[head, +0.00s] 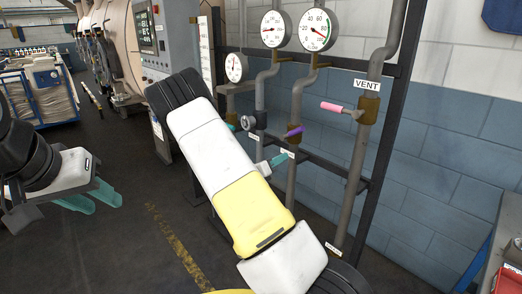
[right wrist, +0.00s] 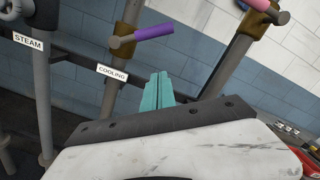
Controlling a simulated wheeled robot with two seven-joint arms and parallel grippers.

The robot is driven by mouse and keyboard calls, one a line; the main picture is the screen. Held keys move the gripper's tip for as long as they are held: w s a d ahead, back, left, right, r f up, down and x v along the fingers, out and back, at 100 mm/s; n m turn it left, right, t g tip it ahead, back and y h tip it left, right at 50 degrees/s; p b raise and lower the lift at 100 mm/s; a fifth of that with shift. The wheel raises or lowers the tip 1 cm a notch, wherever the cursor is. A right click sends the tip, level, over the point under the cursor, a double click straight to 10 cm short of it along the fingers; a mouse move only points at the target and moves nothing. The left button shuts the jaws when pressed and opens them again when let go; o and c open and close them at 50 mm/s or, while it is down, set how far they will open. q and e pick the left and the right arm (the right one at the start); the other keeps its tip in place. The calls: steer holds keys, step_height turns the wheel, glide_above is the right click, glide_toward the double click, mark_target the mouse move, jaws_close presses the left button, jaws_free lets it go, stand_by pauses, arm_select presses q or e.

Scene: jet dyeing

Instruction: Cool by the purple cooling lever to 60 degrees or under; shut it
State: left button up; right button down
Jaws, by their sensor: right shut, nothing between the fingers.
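The purple cooling lever (head: 293,132) sits on a vertical pipe below the right gauge. In the right wrist view the lever (right wrist: 153,32) points right, across the pipe, tilted slightly up, above a COOLING label (right wrist: 113,72). My right gripper (head: 278,160) is just below the lever and apart from it; its teal fingers (right wrist: 157,90) are together and empty. My left gripper (head: 92,200) is at the far left, its teal fingers apart and empty. The right gauge (head: 317,30) has a red needle; its exact reading is too small to tell.
A pink VENT lever (head: 331,107) is to the right, and a STEAM label (right wrist: 28,41) to the left. More gauges (head: 272,28) stand above the pipes. A black frame post (head: 385,140) and a blue block wall (head: 440,150) lie right and behind. A trolley (head: 45,88) is far left.

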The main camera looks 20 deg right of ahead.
mark_target(295, 132)
steer(key=w+d+r, duration=0.3)
steer(key=w+d, duration=0.2)
steer(key=d, duration=0.2)
steer(key=shift+w+d+r, duration=0.25)
steer(key=shift+w+d, duration=0.05)
steer(key=shift+w, duration=0.1)
steer(key=shift+w+a+r+n, duration=0.1)
steer(key=shift+w+r+n, duration=0.05)
steer(key=shift+r+n, duration=0.3)
steer(key=shift+w+a+r+n, duration=0.15)
steer(key=shift+w+r+n, duration=0.2)
steer(key=shift+r+n, duration=0.55)
steer(key=shift+w+a+r+n, duration=0.3)
steer(key=shift+w+r+n, duration=0.2)
steer(key=shift+w+n, duration=0.4)
steer(key=shift+w+a+r+n, duration=0.3)
steer(key=shift+w+r+n, duration=0.25)
steer(key=shift+n, duration=0.5)
steer(key=shift+w+a+r+n, duration=0.3)
steer(key=shift+w+r+n, duration=0.2)
steer(key=shift+w+n, duration=0.4)
